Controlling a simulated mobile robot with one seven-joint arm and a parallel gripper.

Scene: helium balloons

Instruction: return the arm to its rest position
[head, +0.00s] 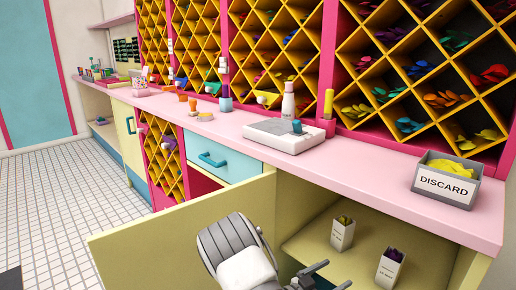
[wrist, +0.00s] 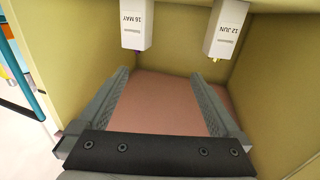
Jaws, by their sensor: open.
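My gripper (head: 326,277) is at the bottom of the head view, in front of the open cabinet (head: 310,205). In the wrist view my gripper (wrist: 160,82) has its two fingers spread apart, with nothing between them. In the cabinet stand a small white box with yellow balloons (head: 342,236) and one with purple balloons (head: 389,269). In the wrist view, upside down, a box marked 16 MAY (wrist: 136,28) and one marked 12 JUN (wrist: 226,30) are beyond the fingertips, apart from them.
The yellow cabinet door (head: 175,245) stands open left of my arm. Above is the pink counter (head: 370,175) with a grey DISCARD bin (head: 446,183), a white device (head: 283,137) and a bottle (head: 288,102). Tiled floor (head: 50,205) at the left is clear.

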